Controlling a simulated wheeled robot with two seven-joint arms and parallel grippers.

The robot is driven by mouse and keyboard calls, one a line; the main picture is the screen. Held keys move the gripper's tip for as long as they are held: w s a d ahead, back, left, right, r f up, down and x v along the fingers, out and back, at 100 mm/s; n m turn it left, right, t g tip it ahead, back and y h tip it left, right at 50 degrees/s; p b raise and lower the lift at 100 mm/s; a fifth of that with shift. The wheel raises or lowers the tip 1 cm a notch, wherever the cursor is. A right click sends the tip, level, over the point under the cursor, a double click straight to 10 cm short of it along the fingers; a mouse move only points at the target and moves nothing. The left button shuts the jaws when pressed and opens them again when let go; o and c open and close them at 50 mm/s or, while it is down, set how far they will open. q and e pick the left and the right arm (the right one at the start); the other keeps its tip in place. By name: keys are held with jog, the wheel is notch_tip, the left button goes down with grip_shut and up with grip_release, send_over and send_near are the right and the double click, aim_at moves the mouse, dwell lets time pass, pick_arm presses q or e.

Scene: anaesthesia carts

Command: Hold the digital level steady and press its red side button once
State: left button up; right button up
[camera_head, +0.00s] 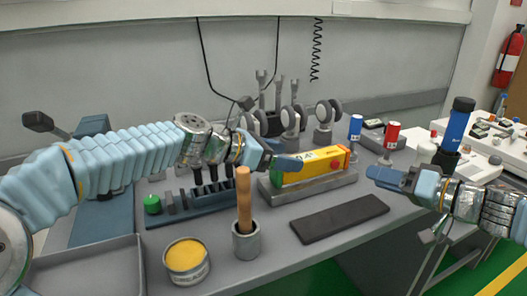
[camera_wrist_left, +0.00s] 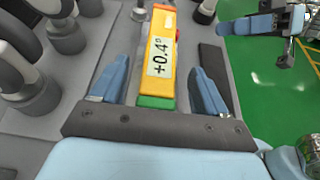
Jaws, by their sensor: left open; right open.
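The digital level (camera_head: 318,163) is a yellow bar with a green end and a display, lying on a grey block (camera_head: 305,187) on the bench. Its red button (camera_head: 336,165) shows near its right end in the head view. In the left wrist view the level (camera_wrist_left: 160,60) points away from me, its display reading +0.4°. My left gripper (camera_head: 285,160) is open at the level's green end. In the left wrist view its fingers (camera_wrist_left: 157,85) stand on either side of the level, apart from it. My right gripper (camera_head: 375,175) is open and empty, right of the level.
A dark flat bar (camera_head: 340,218) lies in front of the level. A cup with a wooden handle (camera_head: 246,240), a yellow-topped tin (camera_head: 187,260) and a dark rack (camera_head: 205,208) stand to the left. Blue (camera_head: 355,127) and red (camera_head: 391,135) cylinders stand behind right.

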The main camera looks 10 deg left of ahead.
aim_at(311, 165)
pick_arm(q)
jog(key=shift+x, duration=1.9)
jog(key=c, duration=1.2)
jog(key=shift+c, duration=0.2)
pick_arm(e)
jog(key=shift+c, duration=0.6)
grip_shut()
